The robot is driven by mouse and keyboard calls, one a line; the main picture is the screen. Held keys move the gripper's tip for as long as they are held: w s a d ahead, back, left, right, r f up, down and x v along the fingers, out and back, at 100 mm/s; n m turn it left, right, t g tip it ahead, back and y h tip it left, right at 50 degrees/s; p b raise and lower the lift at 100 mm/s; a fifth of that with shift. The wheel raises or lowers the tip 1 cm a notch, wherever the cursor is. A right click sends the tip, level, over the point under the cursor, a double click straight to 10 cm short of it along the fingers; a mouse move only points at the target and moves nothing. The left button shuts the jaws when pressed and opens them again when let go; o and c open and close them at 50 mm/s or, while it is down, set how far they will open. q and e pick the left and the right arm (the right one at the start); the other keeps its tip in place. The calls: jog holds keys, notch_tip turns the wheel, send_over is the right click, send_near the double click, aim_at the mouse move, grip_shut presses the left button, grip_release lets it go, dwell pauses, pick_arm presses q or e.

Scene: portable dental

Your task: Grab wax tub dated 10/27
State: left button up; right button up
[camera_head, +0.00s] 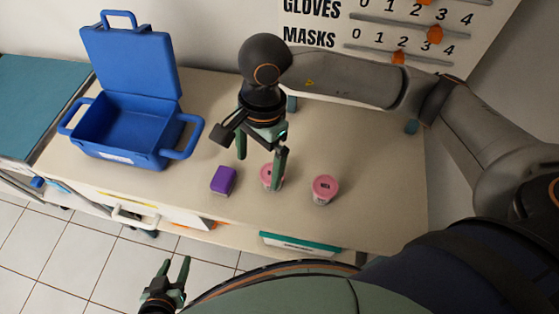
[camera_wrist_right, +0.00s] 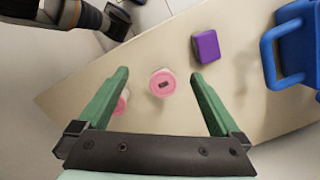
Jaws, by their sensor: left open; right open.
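Two pink-lidded tubs stand upright on the counter. The left tub (camera_head: 267,175) is partly hidden by a finger of my right gripper (camera_head: 261,153). The right tub (camera_head: 325,187) stands apart from it, with dark lettering on its lid; I cannot read any date on either. My right gripper is open and empty, above the counter near the left tub. In the right wrist view the left tub (camera_wrist_right: 163,84) shows between the open fingers (camera_wrist_right: 160,76), and the other tub (camera_wrist_right: 122,103) is partly behind one finger. My left gripper (camera_head: 170,272) is open and empty, low in front of the counter.
A purple block (camera_head: 223,180) lies left of the tubs. An open blue case (camera_head: 115,150) stands at the counter's left (camera_head: 390,200). A board with gloves and masks sliders (camera_head: 400,30) is at the back. The counter right of the tubs is clear.

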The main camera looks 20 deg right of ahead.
jog(key=w+d+t+h, duration=0.1)
jog(key=w+d, duration=0.1)
jog(key=d, duration=0.2)
send_over(265, 174)
jog(key=d, duration=0.2)
jog(key=shift+h, duration=0.3)
notch_tip(265, 174, down, 6)
jog(key=shift+s+r+p, duration=0.15)
jog(key=shift+p, duration=0.3)
jog(key=f, duration=0.2)
jog(key=f+p, duration=0.1)
jog(key=f, duration=0.1)
jog(key=shift+a+f, duration=0.2)
jog(key=shift+f, duration=0.75)
pick_arm(q)
jog(key=shift+w+d+r, duration=0.1)
jog(key=shift+d+r, duration=0.05)
jog(key=shift+r, duration=0.35)
jog(key=shift+w+d+r, duration=0.1)
jog(key=shift+d+r, duration=0.05)
jog(key=shift+r, duration=0.3)
pick_arm(e)
jog(key=shift+c, duration=0.4)
jog(key=c, duration=1.3)
jog(key=shift+o, duration=0.2)
jog(key=shift+r, duration=0.15)
